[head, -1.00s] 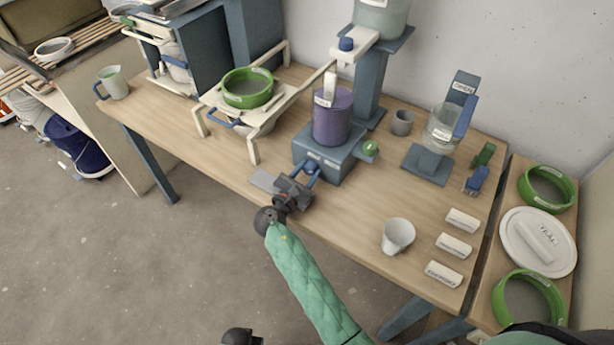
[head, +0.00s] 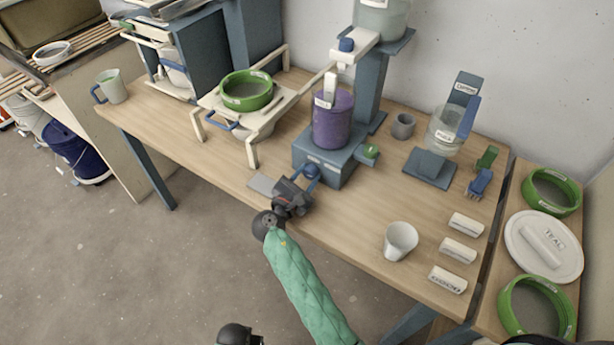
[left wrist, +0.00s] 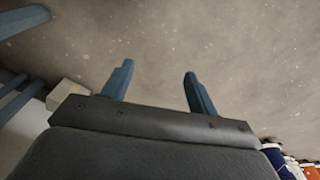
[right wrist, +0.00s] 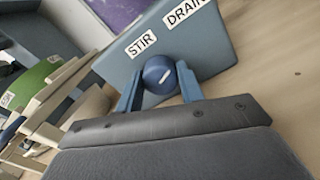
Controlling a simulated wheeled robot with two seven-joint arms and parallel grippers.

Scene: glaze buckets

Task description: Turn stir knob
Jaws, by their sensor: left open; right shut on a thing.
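The stir knob (right wrist: 158,75) is a round blue knob with a white mark, under the STIR label (right wrist: 141,43) on the front of the blue-grey base box (head: 325,165). My right gripper (head: 309,173) is at that front face; in the right wrist view its two blue fingers (right wrist: 160,86) are shut on the knob from both sides. The knob's white mark is tilted. A purple container (head: 333,125) stands on the box. My left gripper (left wrist: 157,82) is open and empty above bare floor in the left wrist view.
A green knob (head: 370,151) sticks out at the box's right side, near a DRAIN label (right wrist: 186,10) on the front. A white cup (head: 400,241) and several white blocks (head: 459,250) stand on the table to the right. A green sieve (head: 246,90) rests on a frame at left.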

